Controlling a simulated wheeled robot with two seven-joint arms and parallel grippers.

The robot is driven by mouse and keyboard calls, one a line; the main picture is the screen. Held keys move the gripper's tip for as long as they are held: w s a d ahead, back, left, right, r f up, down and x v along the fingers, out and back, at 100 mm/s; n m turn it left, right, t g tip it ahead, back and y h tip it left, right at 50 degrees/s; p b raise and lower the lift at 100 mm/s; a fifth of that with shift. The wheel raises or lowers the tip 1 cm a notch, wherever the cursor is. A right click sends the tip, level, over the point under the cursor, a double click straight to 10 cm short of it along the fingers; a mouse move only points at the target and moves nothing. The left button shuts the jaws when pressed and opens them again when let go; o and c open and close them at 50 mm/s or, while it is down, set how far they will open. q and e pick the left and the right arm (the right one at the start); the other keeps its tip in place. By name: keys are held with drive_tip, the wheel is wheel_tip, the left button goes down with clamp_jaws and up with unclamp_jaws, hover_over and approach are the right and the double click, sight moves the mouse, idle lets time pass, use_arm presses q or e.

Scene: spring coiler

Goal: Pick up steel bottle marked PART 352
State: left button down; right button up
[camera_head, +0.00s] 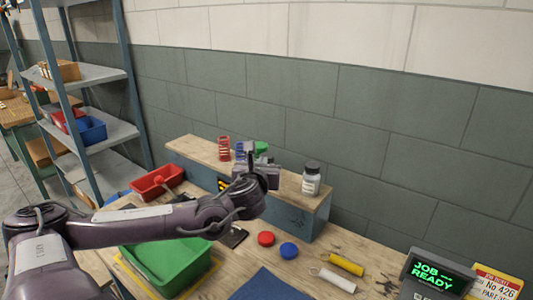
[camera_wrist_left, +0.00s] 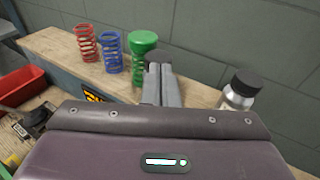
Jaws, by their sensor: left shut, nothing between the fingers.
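A small silvery bottle (camera_head: 311,184) with a dark cap stands upright on the raised wooden shelf at the back of the bench. It also shows in the left wrist view (camera_wrist_left: 237,97), to the right of the fingers. Its label is too small to read. My left gripper (camera_head: 262,160) is over the shelf, to the left of the bottle and apart from it. Its fingers (camera_wrist_left: 160,80) are shut and empty. My right gripper is not in view.
Red (camera_wrist_left: 87,43), blue (camera_wrist_left: 111,52) and green (camera_wrist_left: 143,65) springs stand on the shelf to the left. A green bin (camera_head: 165,262), a red bin (camera_head: 157,182), red and blue caps, a yellow cylinder (camera_head: 346,264) and a display (camera_head: 437,275) are on the bench. A wall stands behind.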

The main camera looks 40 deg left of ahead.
sight(267, 155)
use_arm(q)
drive_tip(key=x, duration=0.2)
drive_tip(key=r+x, duration=0.1)
drive_tip(key=x, duration=0.2)
drive_tip(key=p+x, duration=0.1)
drive_tip(key=x, duration=0.1)
drive_tip(key=shift+w+a+r, duration=0.15)
drive_tip(key=shift+w+a, duration=0.1)
drive_tip(key=shift+w, duration=0.1)
drive_tip(key=shift+w+f+p, duration=0.1)
drive_tip(key=shift+f+p, duration=0.3)
drive_tip(key=shift+p, duration=0.1)
drive_tip(key=shift+f+b, duration=0.5)
drive_tip(key=shift+b, duration=0.1)
drive_tip(key=shift+f, duration=0.1)
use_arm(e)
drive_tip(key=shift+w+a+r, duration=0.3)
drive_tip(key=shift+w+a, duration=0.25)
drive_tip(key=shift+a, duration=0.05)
use_arm(q)
drive_tip(key=shift+d+f, duration=0.1)
